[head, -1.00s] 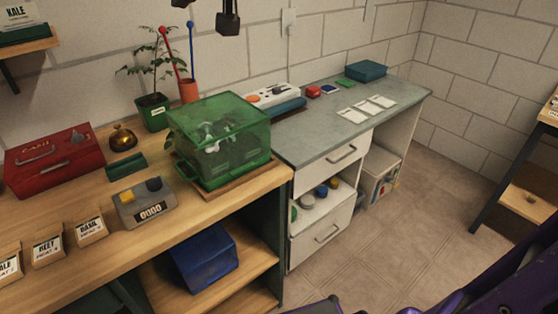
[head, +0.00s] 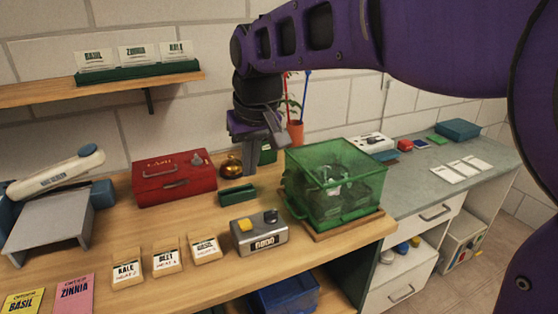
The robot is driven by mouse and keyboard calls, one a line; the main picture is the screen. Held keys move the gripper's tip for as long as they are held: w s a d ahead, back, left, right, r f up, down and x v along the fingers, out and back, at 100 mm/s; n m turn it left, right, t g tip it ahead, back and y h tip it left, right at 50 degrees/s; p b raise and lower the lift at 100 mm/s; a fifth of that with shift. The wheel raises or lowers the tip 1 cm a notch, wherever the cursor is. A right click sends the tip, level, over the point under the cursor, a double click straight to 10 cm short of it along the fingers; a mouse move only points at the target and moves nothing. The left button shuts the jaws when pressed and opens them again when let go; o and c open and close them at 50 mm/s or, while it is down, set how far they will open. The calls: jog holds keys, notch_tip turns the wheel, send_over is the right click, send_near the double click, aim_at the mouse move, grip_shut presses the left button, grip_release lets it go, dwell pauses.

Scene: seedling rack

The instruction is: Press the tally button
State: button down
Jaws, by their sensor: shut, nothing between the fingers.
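The tally counter (head: 262,243) is a small grey box on the wooden bench, with a display of digits on its front. A yellow button (head: 245,225) is on its top left and a dark knob (head: 271,216) on its top right. My gripper (head: 250,168) points down from above, shut and empty. In the picture it is above the counter, apart from it, just right of the brass bell. Its exact height over the bench is hard to tell.
A green clear box (head: 336,190) stands close right of the counter. A red cash box (head: 174,180), the brass bell (head: 231,167) and a small green block (head: 237,195) are behind it. Seed packets (head: 166,261) stand at front left. A wall shelf (head: 180,79) is at upper left.

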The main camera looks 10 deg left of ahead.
jog(key=shift+s+a+r, duration=0.2)
jog(key=shift+s, duration=0.5)
jog(key=b, duration=0.2)
send_over(245, 222)
jog(key=f, duration=1.2)
jog(key=shift+s+d, duration=0.3)
jog(key=shift+s, duration=0.1)
jog(key=shift+f+b, duration=0.3)
jog(key=shift+f, duration=0.5)
